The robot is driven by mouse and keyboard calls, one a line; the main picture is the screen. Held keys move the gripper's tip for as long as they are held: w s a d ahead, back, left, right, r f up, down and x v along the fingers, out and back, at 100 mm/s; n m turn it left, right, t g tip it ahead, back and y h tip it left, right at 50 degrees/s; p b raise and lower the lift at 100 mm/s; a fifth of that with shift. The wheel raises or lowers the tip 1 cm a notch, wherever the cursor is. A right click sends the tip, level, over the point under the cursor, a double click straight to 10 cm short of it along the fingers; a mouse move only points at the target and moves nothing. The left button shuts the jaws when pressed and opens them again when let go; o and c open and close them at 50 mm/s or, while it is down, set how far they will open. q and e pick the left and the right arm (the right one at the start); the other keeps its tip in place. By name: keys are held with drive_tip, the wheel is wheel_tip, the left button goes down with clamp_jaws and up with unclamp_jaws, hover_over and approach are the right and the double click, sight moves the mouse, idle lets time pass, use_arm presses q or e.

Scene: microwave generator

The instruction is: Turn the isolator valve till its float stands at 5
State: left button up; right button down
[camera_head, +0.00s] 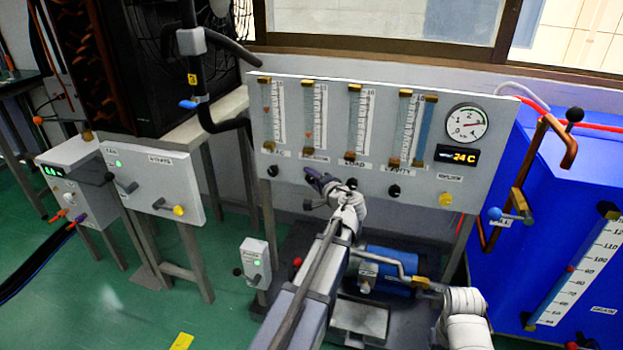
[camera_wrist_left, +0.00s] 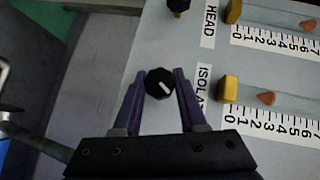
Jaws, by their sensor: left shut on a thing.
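The isolator valve is a black round knob with a white pointer line (camera_wrist_left: 160,84) on the light grey panel, beside the "ISOLA..." label. My left gripper (camera_wrist_left: 160,90) has its purple fingers on both sides of the knob and is shut on it; in the head view the gripper (camera_head: 322,183) is at the panel's lower edge and hides the knob. The isolator float (camera_wrist_left: 266,98), a reddish wedge in the gauge tube, stands between 2 and 3 on its scale. It also shows small in the head view (camera_head: 309,133). My right gripper is not in view.
The HEAD gauge float (camera_wrist_left: 308,24) and its knob (camera_wrist_left: 178,5) are alongside. Other black knobs (camera_head: 394,191) and a yellow knob (camera_head: 445,200) line the panel's lower edge to the right. A blue pump (camera_head: 385,268) stands below, and a blue tank (camera_head: 560,190) at right.

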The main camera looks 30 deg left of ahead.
use_arm(q)
clamp_jaws()
drive_tip(key=shift+r+p, duration=0.2)
drive_tip(key=shift+p, duration=0.4)
drive_tip(key=n+h+p, duration=0.1)
drive_tip(key=h+p, duration=0.1)
drive_tip(key=p, duration=0.1)
drive_tip(key=shift+r+n+g, duration=0.1)
drive_tip(key=shift+n+g, duration=0.2)
drive_tip(key=shift+n, duration=0.1)
drive_tip(key=n+h+p, duration=0.1)
drive_tip(key=h+p, duration=0.1)
drive_tip(key=shift+p, duration=0.4)
drive_tip(key=shift+f+n+h+p, duration=0.25)
drive_tip(key=shift+n+h+p, duration=0.15)
drive_tip(key=shift+h+p, duration=0.1)
